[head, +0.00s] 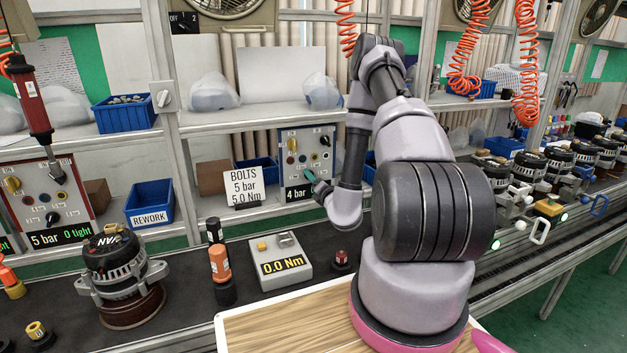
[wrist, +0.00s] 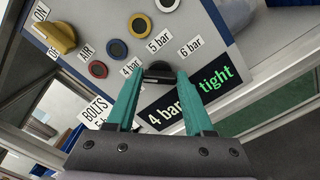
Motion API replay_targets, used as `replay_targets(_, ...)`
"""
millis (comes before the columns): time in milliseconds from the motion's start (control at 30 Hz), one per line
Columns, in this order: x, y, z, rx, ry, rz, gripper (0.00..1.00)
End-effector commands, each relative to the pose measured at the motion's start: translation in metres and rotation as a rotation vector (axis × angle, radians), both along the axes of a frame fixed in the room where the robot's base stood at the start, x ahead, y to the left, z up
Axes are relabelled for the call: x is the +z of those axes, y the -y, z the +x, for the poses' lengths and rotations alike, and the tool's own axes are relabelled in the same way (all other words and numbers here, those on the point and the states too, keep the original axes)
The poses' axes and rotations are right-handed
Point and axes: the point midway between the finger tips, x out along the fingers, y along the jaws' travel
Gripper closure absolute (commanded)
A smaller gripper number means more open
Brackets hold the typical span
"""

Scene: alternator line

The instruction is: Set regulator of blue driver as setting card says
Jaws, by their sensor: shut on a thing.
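The blue-framed panel (head: 325,150) stands on the shelf in the middle of the head view. Its display (wrist: 166,112) reads 4 bar, with "tight" in green beside it. The black regulator knob (wrist: 158,70) sits among labels for 4, 5 and 6 bar; its pointer cannot be made out. My gripper (head: 312,179) is at the panel, its teal fingers (wrist: 157,78) shut on the knob from both sides. The setting card (head: 243,184) stands left of the panel and reads BOLTS, 5 bar, 5.0 Nm. The blue driver is not clearly visible.
A yellow on/off knob (wrist: 55,33) and coloured ports share the panel. A red panel (head: 48,200) at the left shows 5 bar. A 0.0 Nm meter (head: 281,262), an alternator (head: 115,265) and an orange tool (head: 220,262) stand on the bench below. A blue REWORK bin (head: 150,203) is behind.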

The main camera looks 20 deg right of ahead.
Motion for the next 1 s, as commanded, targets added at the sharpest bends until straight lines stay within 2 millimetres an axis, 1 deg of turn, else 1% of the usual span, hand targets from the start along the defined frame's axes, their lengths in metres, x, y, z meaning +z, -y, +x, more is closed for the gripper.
replay_targets(1000,-0.0036,0.0017,-0.0009,-0.003,0.001,0.955,1.00)
